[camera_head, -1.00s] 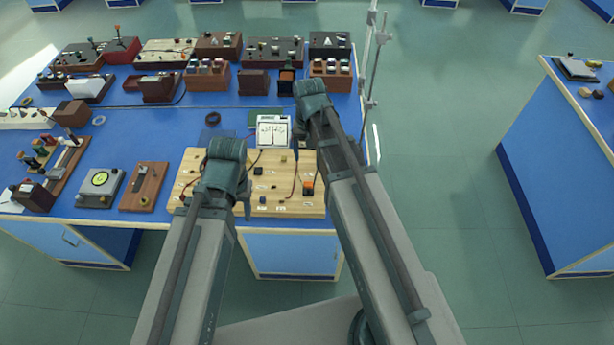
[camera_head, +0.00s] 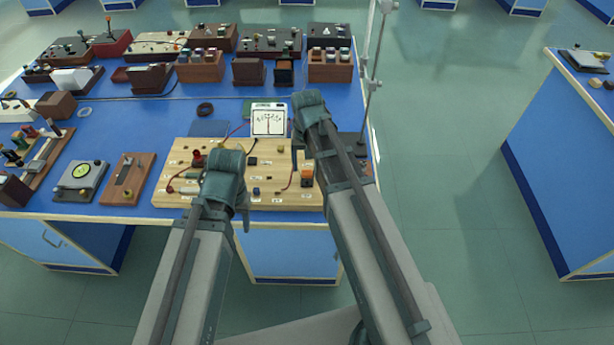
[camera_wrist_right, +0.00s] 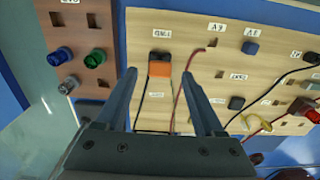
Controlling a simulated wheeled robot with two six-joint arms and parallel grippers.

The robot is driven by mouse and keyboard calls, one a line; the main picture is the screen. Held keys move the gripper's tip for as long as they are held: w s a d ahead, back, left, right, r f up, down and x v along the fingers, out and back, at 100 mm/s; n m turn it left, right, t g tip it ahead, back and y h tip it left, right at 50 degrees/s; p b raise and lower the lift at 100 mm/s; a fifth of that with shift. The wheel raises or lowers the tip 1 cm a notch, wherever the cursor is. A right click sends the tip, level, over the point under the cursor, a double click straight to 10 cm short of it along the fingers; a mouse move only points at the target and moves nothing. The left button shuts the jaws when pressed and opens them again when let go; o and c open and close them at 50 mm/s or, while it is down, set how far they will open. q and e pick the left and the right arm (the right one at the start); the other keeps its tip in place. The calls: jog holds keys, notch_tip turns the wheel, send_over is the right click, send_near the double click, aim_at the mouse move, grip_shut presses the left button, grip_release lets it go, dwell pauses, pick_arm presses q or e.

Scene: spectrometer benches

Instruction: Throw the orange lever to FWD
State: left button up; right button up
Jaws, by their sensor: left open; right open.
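The orange lever (camera_head: 307,174) stands on a black mount near the right end of a light wooden board (camera_head: 172,199). In the right wrist view the orange lever (camera_wrist_right: 160,69) lies beside an upside-down FWD label (camera_wrist_right: 162,33). Another label on its other side is too small to read. My right gripper (camera_wrist_right: 161,76) is open, its fingertips on either side of the lever in that view. I cannot tell whether they touch it. In the head view my right gripper (camera_head: 296,152) is above the board's right part. My left gripper (camera_head: 241,213) is open and empty near the board's front.
A white needle meter (camera_head: 268,119) stands behind the board. Wires and small posts cover the board. A metal stand (camera_head: 372,70) rises at the blue bench's right edge. Several boxes line the bench's back.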

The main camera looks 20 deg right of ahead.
notch_tip(320, 180, down, 2)
jog(key=shift+b, duration=0.55)
pick_arm(q)
jog(key=shift+f, duration=0.95)
pick_arm(e)
jog(key=shift+c, duration=0.3)
